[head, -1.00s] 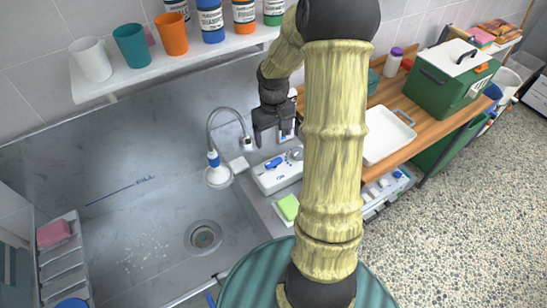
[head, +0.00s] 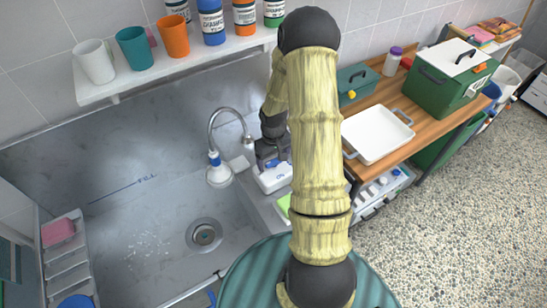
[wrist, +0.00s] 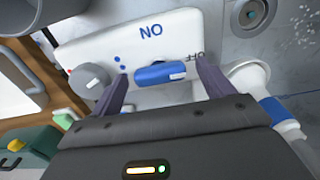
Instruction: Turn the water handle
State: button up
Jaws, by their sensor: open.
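The blue water handle (wrist: 165,73) lies on a white panel (wrist: 90,48) beside the sink. In the wrist view it runs roughly sideways, with a white mark towards its right end, near the inverted OFF label; the ON label is above it. My gripper (wrist: 165,80) is open, with one dark finger on each side of the handle. I cannot tell if either finger touches it. In the head view my gripper (head: 268,152) is low over the panel (head: 275,181) and partly hides the handle.
A grey knob (wrist: 92,80) sits left of the handle. A curved faucet (head: 213,122) and a white fitting (head: 219,175) stand left of my gripper over the metal sink (head: 130,205). A white tray (head: 376,135) is on the wooden counter at right.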

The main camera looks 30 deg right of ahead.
jog(key=c, duration=1)
jog(key=shift+n, duration=0.4)
jog(key=n+p, duration=0.1)
jog(key=n, duration=0.4)
jog(key=shift+r, duration=0.1)
jog(key=n+p, duration=0.1)
jog(key=n, duration=0.5)
jog(key=shift+p, duration=0.35)
jog(key=shift+w, duration=0.1)
jog(key=o, duration=1)
